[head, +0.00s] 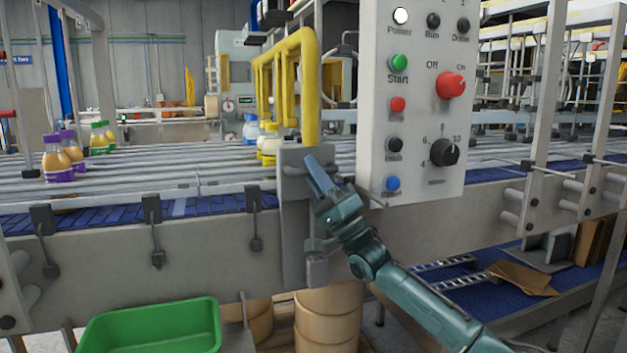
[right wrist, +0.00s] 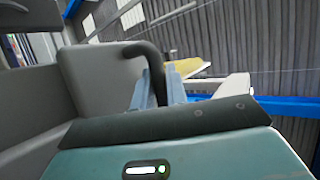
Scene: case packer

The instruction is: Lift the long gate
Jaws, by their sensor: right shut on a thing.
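The long gate appears to be the yellow tubular frame (head: 311,95), with several upright bars. Its near post comes down to a grey bracket plate (head: 296,240) on the conveyor's front side. My right gripper (head: 320,180) is at the upper part of this plate. In the right wrist view, my right gripper's fingers (right wrist: 158,88) are shut on a dark curved handle (right wrist: 148,53) beside a grey plate (right wrist: 95,85). The fingers partly hide the handle in the head view. My left gripper is not in view.
The control panel (head: 425,100) stands close right of my right gripper. A green bin (head: 150,330) is below, near barrels (head: 330,315).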

